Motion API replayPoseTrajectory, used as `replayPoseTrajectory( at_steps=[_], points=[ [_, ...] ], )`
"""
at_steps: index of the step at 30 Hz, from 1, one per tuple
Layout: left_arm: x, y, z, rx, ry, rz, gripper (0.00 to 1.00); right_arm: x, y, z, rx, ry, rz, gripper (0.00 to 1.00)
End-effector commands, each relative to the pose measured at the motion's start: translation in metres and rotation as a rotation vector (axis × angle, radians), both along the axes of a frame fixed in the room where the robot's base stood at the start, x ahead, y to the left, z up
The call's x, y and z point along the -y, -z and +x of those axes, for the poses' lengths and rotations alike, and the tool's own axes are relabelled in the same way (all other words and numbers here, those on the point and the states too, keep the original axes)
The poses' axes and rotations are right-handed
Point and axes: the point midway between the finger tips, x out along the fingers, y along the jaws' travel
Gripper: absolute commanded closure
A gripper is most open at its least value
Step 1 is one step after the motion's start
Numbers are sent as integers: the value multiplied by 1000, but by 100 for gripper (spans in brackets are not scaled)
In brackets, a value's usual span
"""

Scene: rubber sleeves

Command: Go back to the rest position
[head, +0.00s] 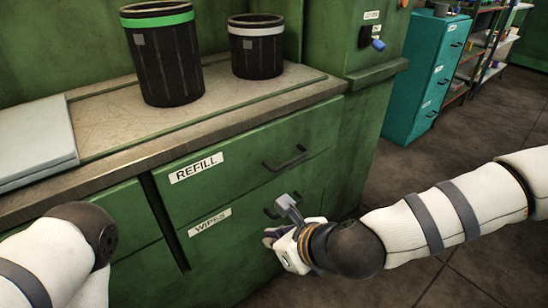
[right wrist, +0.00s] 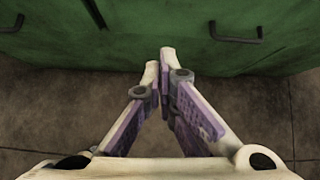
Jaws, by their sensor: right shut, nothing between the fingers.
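My right gripper (head: 272,238) is in front of the green cabinet's lower drawer, labelled WIPES (head: 210,222). In the right wrist view its fingers (right wrist: 165,55) are closed together at the tips with nothing between them. The tips point toward the green drawer front (right wrist: 150,30). I cannot tell how small the gap to it is. My left arm comes in at the lower left of the head view, bent at a dark joint. Its gripper is out of the picture.
The drawer labelled REFILL (head: 196,167) is above. A black bin with a green rim (head: 165,62) and a smaller one with a white rim (head: 257,52) stand on the counter (head: 105,128). A teal cabinet (head: 422,75) is at the right. The floor there is clear.

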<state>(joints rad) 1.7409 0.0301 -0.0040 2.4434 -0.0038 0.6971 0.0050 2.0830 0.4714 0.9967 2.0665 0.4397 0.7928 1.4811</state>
Motion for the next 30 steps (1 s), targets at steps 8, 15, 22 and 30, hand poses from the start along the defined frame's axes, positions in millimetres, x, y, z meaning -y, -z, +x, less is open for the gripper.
replayPoseTrajectory(
  at_steps=[8,15,22,30],
  points=[
    [0,-39,33,106,-4,0,26,56,88,-198,77,-996,-541,100],
    [1,-71,65,214,-7,-1,26,179,86,-350,167,-1995,-717,100],
    [1,-77,70,235,-7,-1,26,222,74,-389,197,-2309,-678,100],
    [1,-76,69,230,-8,-1,26,222,75,-389,194,-2306,-673,100]
  ],
)
